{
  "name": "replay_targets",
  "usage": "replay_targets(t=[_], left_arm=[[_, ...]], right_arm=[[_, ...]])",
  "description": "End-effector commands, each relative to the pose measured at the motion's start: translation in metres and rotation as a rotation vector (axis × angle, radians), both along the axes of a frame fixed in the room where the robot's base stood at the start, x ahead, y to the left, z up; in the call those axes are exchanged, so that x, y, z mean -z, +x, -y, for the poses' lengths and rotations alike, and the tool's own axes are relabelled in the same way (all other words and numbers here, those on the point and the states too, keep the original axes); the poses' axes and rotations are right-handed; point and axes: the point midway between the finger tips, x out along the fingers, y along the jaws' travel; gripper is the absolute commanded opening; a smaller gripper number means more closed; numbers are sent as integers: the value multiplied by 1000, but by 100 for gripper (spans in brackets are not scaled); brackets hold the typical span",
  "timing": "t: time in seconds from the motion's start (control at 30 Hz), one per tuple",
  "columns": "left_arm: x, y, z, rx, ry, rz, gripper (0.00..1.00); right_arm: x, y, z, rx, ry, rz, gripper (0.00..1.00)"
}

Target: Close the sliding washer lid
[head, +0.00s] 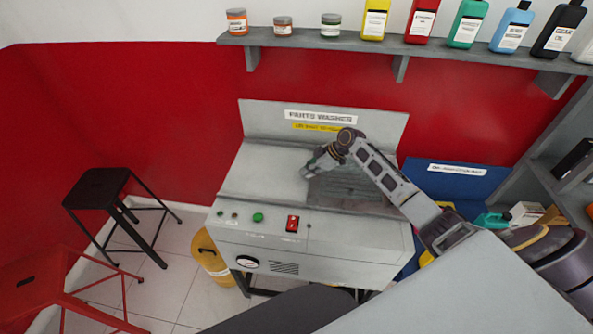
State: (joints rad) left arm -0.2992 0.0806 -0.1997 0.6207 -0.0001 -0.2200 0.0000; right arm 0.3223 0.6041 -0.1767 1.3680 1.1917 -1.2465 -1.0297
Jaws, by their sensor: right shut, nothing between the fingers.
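The grey parts washer (310,238) stands against the red wall, with a sign on its upright back panel. A light grey flat panel, which looks like the sliding lid (262,172), covers the left part of its top. To the right of the panel is a darker area (350,190), which looks like the open part of the basin. My right arm reaches in from the right across this area. My right gripper (309,170) is shut and empty at the panel's right edge. Whether it touches the panel I cannot tell. My left gripper is not in view.
A shelf (330,39) with jars and bottles hangs above the washer. A black stool (100,188) and a red stool (45,285) stand at left. A blue bin (455,180) stands at right.

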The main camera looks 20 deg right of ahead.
Motion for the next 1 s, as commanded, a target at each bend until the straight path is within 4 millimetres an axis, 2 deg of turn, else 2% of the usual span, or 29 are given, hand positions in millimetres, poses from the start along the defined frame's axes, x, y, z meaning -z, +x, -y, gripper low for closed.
replay_targets(t=[0.2,0.67,0.83,1.0], left_arm=[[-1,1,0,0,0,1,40],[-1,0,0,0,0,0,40],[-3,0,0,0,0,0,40],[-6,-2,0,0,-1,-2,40]], right_arm=[[1,-5,8,0,0,-2,0],[3,-6,9,2,-5,-7,0],[3,-4,1,3,-5,-7,0],[0,0,-15,3,0,-1,0]])
